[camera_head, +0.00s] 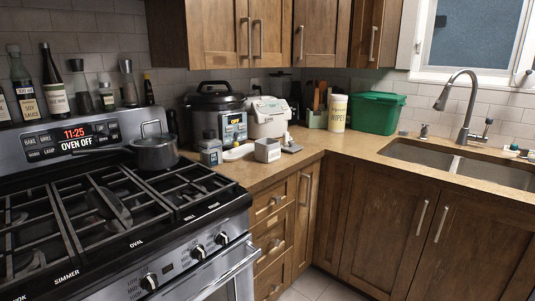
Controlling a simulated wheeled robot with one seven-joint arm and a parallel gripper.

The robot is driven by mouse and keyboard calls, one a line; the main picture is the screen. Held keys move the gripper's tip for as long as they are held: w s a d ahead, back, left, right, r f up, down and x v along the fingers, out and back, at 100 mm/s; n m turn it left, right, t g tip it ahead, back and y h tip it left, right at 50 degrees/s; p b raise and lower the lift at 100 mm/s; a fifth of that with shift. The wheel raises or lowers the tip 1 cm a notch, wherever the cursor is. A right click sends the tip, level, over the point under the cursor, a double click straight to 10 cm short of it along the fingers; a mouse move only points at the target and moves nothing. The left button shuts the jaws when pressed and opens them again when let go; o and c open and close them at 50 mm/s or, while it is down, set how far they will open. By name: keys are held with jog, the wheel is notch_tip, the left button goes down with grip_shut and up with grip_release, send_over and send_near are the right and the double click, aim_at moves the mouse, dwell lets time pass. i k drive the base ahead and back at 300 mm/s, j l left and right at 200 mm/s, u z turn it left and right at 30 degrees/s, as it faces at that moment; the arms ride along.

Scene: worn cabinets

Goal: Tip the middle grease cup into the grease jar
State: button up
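My gripper is not in the head camera view. A small labelled jar (210,149) with a dark lid stands upright on the counter just right of the stove. A small grey-white squarish container (267,151) stands near the counter's front edge, to the right of a low white dish (238,153). I cannot tell which of these is the grease jar or the middle grease cup. No row of matching cups is clear, and contents are not visible.
A lidded pot (154,150) stands at the stove's back right. Behind the small items are a black cooker (215,104) and a white appliance (267,118). A wipes canister (337,113) and green bin (377,113) stand further right. Counter left of the sink (480,172) is clear.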

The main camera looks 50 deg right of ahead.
aim_at(266, 149)
jog(key=z, duration=0.75)
jog(key=i+z, duration=0.45)
